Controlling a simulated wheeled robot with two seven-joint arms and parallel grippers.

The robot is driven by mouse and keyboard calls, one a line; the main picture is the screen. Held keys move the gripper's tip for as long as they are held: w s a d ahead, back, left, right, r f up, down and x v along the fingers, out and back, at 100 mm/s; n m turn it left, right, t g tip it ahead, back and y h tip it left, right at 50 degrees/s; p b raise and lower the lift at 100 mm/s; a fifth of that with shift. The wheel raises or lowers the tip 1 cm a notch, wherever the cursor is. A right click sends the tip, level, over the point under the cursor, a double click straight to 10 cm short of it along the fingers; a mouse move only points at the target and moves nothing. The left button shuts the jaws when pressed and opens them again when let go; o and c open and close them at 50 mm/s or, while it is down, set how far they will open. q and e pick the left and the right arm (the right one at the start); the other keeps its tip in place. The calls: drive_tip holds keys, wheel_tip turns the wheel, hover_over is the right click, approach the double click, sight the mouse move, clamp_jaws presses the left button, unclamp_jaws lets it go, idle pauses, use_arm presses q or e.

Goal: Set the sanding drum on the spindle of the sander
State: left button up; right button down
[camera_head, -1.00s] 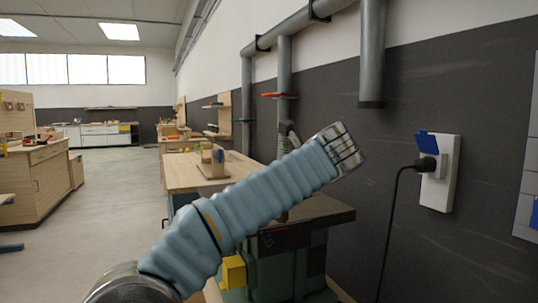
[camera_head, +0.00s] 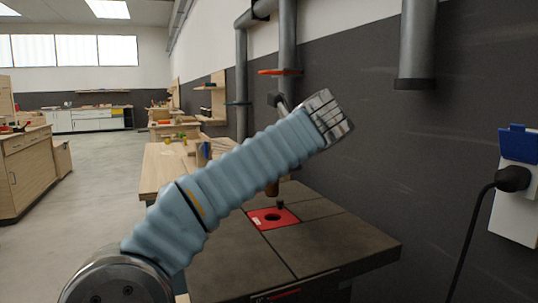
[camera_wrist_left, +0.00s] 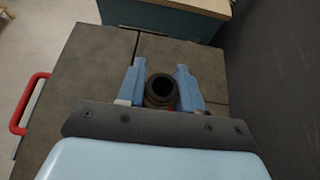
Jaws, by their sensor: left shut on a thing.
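My left gripper (camera_wrist_left: 160,80) has two blue fingers shut on the sanding drum (camera_wrist_left: 162,92), a dark hollow cylinder seen from above with its open bore facing the wrist camera. In the head view the brown side of what looks like the drum (camera_head: 272,189) shows just below my blue-sleeved left arm, above the sander table (camera_head: 330,235). The arm hides the gripper there. A small dark peg, probably the spindle (camera_head: 280,204), stands at the red insert (camera_head: 262,219), which has a dark round hole. My right gripper is not in view.
A red handle (camera_wrist_left: 30,103) sticks out at the left edge of the table in the wrist view. A dark wall with an outlet and black cable (camera_head: 513,180) stands at the right. Ducts (camera_head: 416,45) hang above. A wooden workbench (camera_head: 160,168) stands beyond.

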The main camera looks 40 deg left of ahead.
use_arm(q)
drive_tip(key=shift+w+a+f, duration=0.1)
drive_tip(key=shift+f, duration=0.05)
drive_tip(key=shift+f+b, duration=0.3)
drive_tip(key=shift+f, duration=2.35)
clamp_jaws()
drive_tip(key=shift+f, duration=0.15)
drive_tip(key=shift+s+d+f, duration=0.1)
drive_tip(key=shift+s+d, duration=0.1)
drive_tip(key=shift+d, duration=0.2)
drive_tip(key=o, duration=1.1)
unclamp_jaws()
drive_tip(key=shift+o, duration=0.5)
